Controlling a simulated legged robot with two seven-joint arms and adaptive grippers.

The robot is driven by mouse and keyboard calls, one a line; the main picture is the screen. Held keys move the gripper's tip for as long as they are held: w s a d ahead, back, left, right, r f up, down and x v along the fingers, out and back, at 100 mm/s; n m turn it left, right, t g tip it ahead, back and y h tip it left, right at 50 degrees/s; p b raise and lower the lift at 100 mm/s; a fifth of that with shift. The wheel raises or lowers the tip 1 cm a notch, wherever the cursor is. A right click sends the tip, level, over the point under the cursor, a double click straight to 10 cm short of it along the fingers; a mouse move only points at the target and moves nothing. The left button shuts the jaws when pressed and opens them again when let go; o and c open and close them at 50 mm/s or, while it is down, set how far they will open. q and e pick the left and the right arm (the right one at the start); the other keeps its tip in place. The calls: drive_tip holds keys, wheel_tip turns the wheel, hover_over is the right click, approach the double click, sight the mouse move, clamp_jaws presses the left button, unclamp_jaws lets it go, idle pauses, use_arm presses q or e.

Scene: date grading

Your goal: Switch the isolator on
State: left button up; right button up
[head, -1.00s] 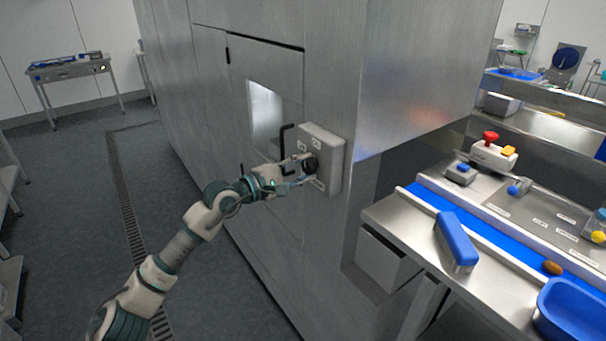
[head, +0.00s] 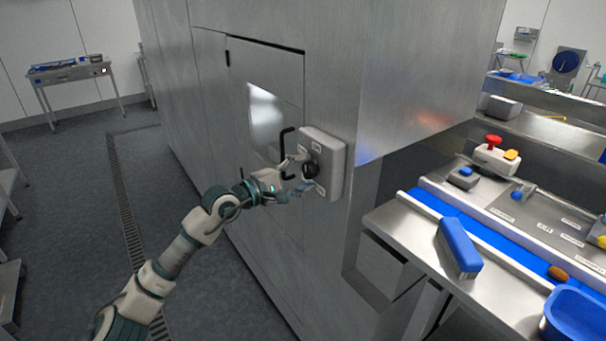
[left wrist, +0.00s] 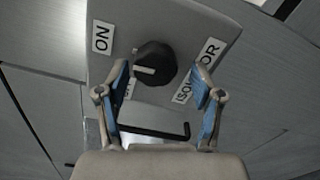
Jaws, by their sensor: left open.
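The isolator is a grey box (head: 337,152) on the side of a large steel cabinet, with a round black knob (head: 309,170) on its face. In the left wrist view the knob (left wrist: 156,62) carries a pale mark on its left side. An "ON" label (left wrist: 102,37) lies left of it and an "ISOLATOR" label (left wrist: 183,92) right of it. Another label is partly hidden behind a finger. My left gripper (head: 300,173) is open, its blue-padded fingers on either side of the knob; whether they touch it cannot be told. My right gripper is not in view.
A black handle (head: 288,138) stands out from the cabinet beside the box.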

use_arm(q)
drive_tip(key=shift+s+a+r, duration=0.2)
drive_tip(key=shift+s+a, duration=0.2)
drive_tip(key=v, duration=1.1)
drive_tip(key=shift+w+f, duration=0.2)
drive_tip(key=shift+f, duration=0.05)
